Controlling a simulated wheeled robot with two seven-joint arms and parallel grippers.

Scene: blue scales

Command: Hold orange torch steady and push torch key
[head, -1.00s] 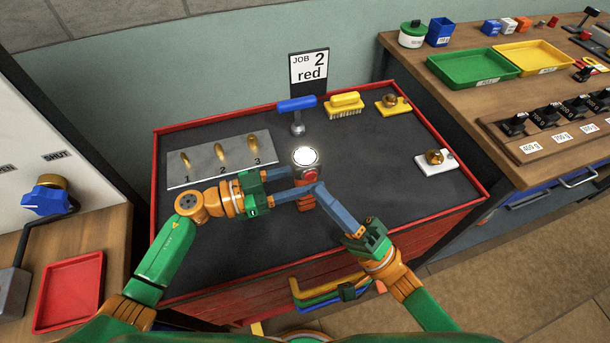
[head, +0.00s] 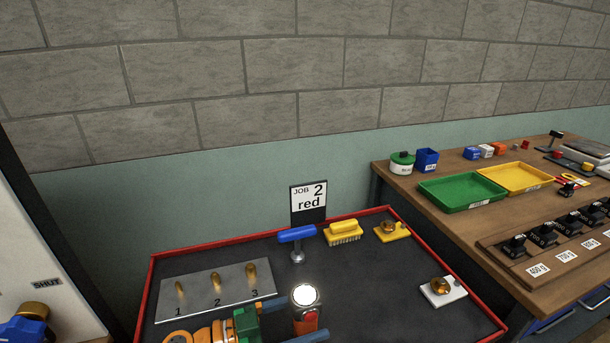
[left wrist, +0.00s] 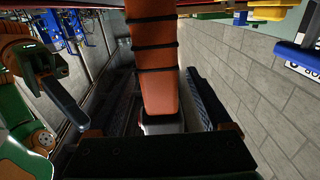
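The orange torch (left wrist: 157,70) stands upright on the dark bench top. Its lens (head: 305,295) glows white at the top, and a red part shows just below on the near side. My left gripper (head: 292,323) comes in from the left with one finger on each side of the torch. The key itself is not clearly visible.
A numbered plate (head: 233,298) lies left of the torch. A blue-handled tool (head: 297,235), a yellow brush (head: 343,233) and a JOB 2 red sign (head: 309,203) stand behind it. A white block (head: 442,292) with a brass knob is right.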

